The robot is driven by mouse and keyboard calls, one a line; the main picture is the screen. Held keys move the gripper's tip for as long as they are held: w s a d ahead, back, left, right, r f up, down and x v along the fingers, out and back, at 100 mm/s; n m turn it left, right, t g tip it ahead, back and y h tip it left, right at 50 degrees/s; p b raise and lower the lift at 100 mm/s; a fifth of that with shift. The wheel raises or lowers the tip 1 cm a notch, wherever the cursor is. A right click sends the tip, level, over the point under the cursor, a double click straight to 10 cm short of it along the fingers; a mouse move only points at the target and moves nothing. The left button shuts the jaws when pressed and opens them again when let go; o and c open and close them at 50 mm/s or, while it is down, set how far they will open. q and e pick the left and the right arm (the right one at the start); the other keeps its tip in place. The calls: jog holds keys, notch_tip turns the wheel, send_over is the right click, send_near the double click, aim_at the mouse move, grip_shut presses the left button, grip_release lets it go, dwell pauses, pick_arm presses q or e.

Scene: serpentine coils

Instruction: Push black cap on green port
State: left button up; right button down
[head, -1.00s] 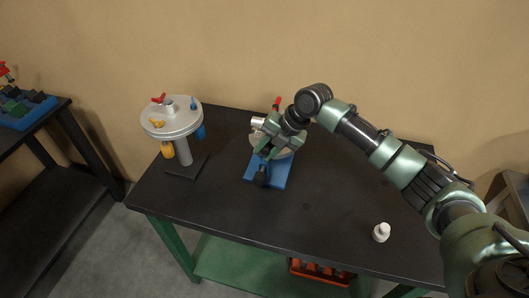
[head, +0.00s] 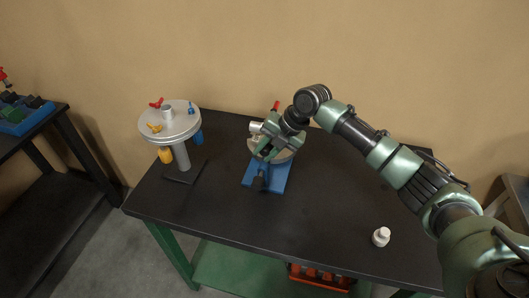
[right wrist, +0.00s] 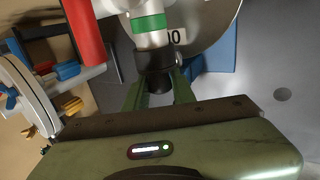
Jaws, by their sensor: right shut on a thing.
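The black cap (right wrist: 156,60) is between the two green fingers of my right gripper (right wrist: 158,86) in the right wrist view, which is shut on it. The cap is in line with the green port (right wrist: 149,24), a pale pipe end with a green band, and seems to meet its end. How far the cap is on cannot be told. In the head view my right gripper (head: 266,151) is at the fixture on the blue base (head: 278,178) and hides the cap and port. My left gripper is not in view.
A red handle (right wrist: 84,30) is close left of the port. A round grey stand (head: 182,125) with small coloured valves is at the table's left. A white bottle (head: 381,237) stands at the front right. The black tabletop (head: 320,210) between is clear.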

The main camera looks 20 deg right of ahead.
jog(key=c, duration=1.1)
grip_release()
